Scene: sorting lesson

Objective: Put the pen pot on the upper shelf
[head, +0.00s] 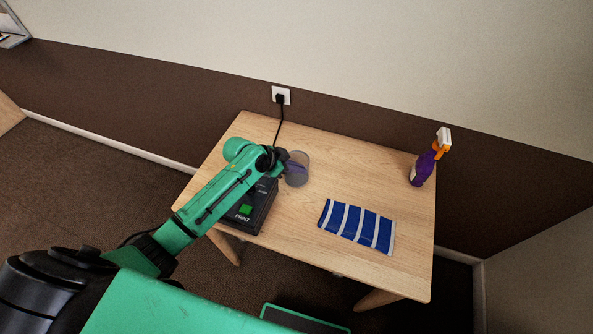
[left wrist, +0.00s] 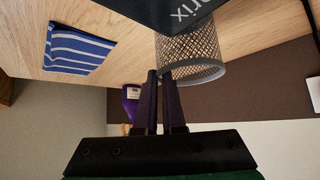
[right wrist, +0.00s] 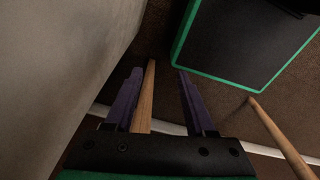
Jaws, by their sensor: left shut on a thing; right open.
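The pen pot (head: 299,170) is a grey mesh cup on the wooden table, beside the black printer. In the left wrist view the pot (left wrist: 195,50) shows its mesh wall and rim just beyond my fingers. My left gripper (head: 285,162) reaches in over the printer to the pot. Its two fingers (left wrist: 161,75) are close together at the pot's rim, shut on its wall. My right gripper (right wrist: 158,72) is open and empty, low down with a wooden leg beyond its fingers. A grey-white frame corner (head: 14,38) at the top left may be part of a shelf; most is out of view.
The black printer (head: 262,213) with a green button lies under my left arm. A blue and white striped cloth (head: 357,225) lies at the front of the table (head: 330,270). A purple spray bottle (head: 422,170) stands at the right. A plugged cable runs to the wall socket (head: 281,96).

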